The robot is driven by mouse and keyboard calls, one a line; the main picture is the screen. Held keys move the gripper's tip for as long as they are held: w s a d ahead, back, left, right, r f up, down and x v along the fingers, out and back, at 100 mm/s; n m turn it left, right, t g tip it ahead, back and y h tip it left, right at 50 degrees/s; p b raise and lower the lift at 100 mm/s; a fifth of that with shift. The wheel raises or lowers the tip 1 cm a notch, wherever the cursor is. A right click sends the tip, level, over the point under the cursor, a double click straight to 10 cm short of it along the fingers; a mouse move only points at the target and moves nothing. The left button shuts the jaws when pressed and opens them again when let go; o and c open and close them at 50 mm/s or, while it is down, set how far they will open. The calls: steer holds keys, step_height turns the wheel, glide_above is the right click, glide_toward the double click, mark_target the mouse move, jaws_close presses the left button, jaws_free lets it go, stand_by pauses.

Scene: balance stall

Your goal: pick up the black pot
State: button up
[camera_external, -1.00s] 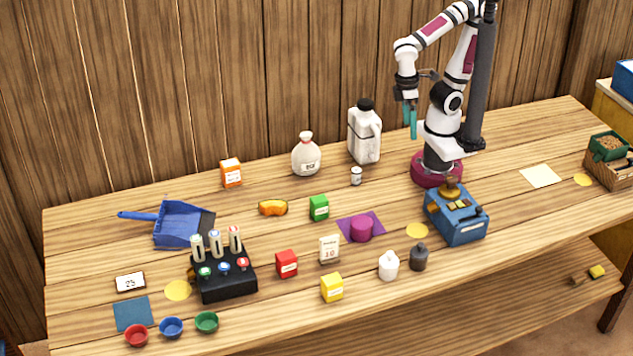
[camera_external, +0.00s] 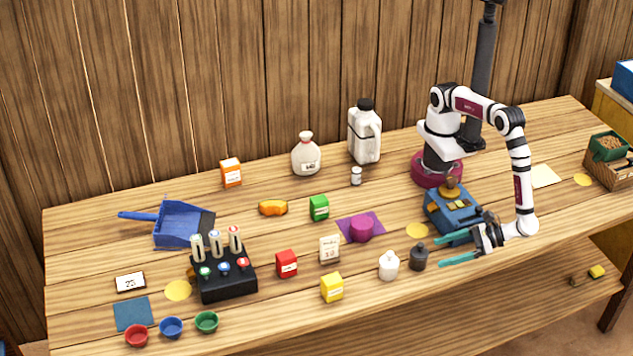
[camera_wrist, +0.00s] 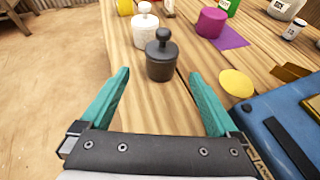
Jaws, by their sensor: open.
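The black pot (camera_external: 419,258) is a small dark jar with a round knob on top, upright near the table's front edge. In the wrist view the black pot (camera_wrist: 162,58) stands ahead of the fingertips, roughly between their lines. My gripper (camera_external: 440,251) lies low and level just to the right of the pot, its teal fingers pointing left toward it. In the wrist view my gripper (camera_wrist: 160,78) is open and empty, with a gap between the fingertips and the pot.
A white pot (camera_external: 389,266) stands close left of the black one. A blue scale-like device (camera_external: 455,215) is right behind my gripper. A yellow disc (camera_external: 417,231) lies flat behind the pot. A magenta cylinder (camera_external: 361,229) and yellow box (camera_external: 332,288) are farther left.

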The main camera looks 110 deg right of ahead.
mark_target(418, 259)
steer(key=x, duration=0.8)
steer(key=shift+d+f, duration=0.1)
jaws_close()
